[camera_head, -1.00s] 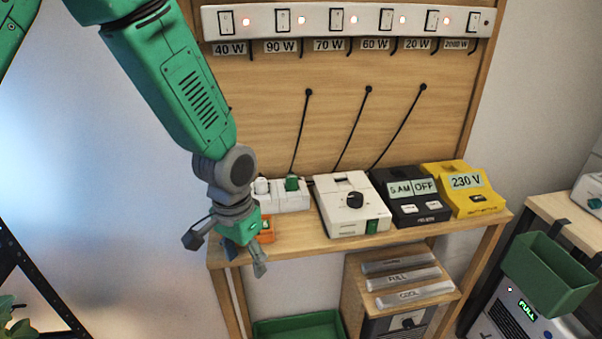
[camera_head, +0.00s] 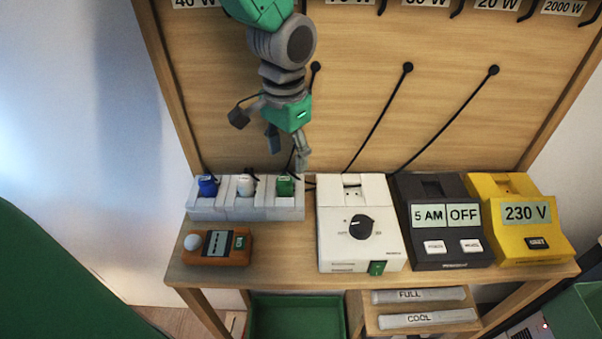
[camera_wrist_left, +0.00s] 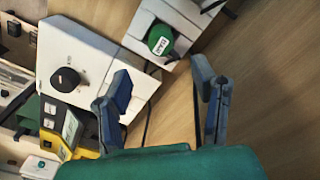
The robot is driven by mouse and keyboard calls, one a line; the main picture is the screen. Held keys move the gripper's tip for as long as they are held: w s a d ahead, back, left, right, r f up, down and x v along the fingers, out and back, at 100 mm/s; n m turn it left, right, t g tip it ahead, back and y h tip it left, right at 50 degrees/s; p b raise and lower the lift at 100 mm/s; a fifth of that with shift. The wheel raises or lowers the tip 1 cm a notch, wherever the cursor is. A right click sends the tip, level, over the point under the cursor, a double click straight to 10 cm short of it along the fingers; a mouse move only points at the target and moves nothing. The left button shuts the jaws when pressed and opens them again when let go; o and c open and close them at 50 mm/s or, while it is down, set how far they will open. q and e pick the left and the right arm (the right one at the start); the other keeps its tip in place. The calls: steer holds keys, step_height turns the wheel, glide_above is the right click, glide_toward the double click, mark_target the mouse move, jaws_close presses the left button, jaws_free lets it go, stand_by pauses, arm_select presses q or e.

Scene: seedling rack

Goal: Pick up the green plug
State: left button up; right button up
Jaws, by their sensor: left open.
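The green plug (camera_head: 285,186) sits in the right-hand socket of a white power strip (camera_head: 236,211) at the back left of the wooden shelf. In the left wrist view the green plug (camera_wrist_left: 161,39), with a small white label, shows beyond the fingertips. My left gripper (camera_head: 288,150) hangs open and empty just above and behind the plug, apart from it. In the left wrist view its two fingers (camera_wrist_left: 162,85) stand wide apart with nothing between them. My right gripper is not in view.
A blue plug (camera_head: 208,186) and a white plug (camera_head: 246,185) share the strip. An orange meter (camera_head: 217,247) lies in front. A white dial box (camera_head: 360,225), black timer (camera_head: 442,220) and yellow 230 V box (camera_head: 520,218) stand to the right. Black cables hang from the back panel.

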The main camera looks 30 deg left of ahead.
mark_target(283, 178)
arm_select(q)
steer(key=shift+s+a+f, duration=0.3)
steer(key=shift+a+f, duration=0.05)
steer(key=shift+f, duration=0.15)
steer(key=shift+s+a+f, duration=0.3)
steer(key=shift+f, duration=0.2)
steer(key=f, duration=0.4)
steer(key=shift+w+f, duration=0.1)
steer(key=shift+w, duration=0.25)
steer(key=shift+d+f, duration=0.3)
steer(key=shift+s+d+r, duration=0.1)
steer(key=shift+s+d, duration=0.05)
steer(key=shift+d, duration=0.35)
steer(key=shift+a, duration=0.3)
jaws_close()
steer(key=shift+a, duration=0.25)
